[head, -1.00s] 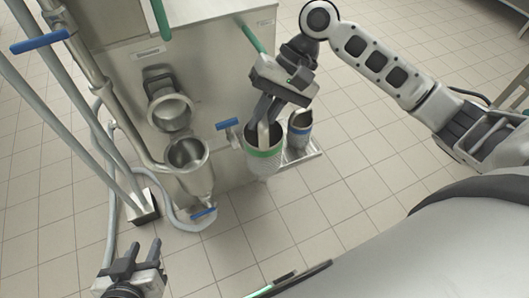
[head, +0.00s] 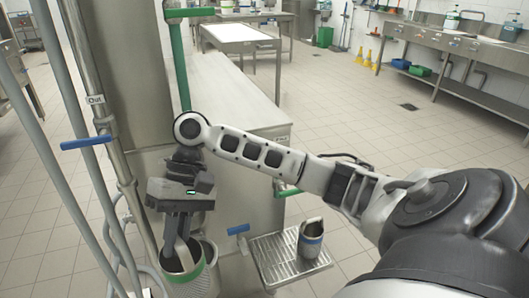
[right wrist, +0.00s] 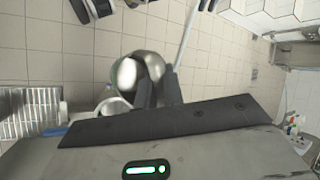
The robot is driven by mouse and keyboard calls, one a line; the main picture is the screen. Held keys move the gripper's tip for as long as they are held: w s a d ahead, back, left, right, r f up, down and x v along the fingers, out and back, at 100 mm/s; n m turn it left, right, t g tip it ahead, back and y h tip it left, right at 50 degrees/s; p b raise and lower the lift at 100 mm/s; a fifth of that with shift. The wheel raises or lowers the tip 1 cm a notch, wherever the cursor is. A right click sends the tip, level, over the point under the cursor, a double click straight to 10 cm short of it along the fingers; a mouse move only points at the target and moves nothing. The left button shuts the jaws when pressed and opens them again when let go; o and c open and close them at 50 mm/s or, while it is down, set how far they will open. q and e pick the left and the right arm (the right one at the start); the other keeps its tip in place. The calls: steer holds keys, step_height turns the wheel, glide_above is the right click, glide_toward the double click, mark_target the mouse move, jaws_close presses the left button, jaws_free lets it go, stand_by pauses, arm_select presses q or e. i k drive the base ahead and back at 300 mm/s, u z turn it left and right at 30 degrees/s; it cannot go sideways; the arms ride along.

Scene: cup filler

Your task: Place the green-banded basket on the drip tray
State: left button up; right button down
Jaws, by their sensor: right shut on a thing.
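My right gripper (head: 180,248) is shut on the green-banded basket (head: 190,284), a grey cylinder with a green rim, near the bottom edge of the head view. The basket is upright, and its lower part is cut off by the frame. The drip tray (head: 268,262), a slatted metal shelf, lies to the right of the basket, apart from it. In the right wrist view, my fingers (right wrist: 158,92) show beside a shiny round metal surface that I cannot identify for certain. My left gripper does not show.
A blue lever (head: 238,229) sits between the held basket and the tray. Pipes and hoses stand at the left, with another blue lever (head: 86,143). The tray's left part is bare.

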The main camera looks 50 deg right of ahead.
mark_target(276, 260)
steer(key=k, duration=0.5)
steer(key=z, duration=1.05)
steer(key=i, duration=1)
steer(key=z, duration=0.05)
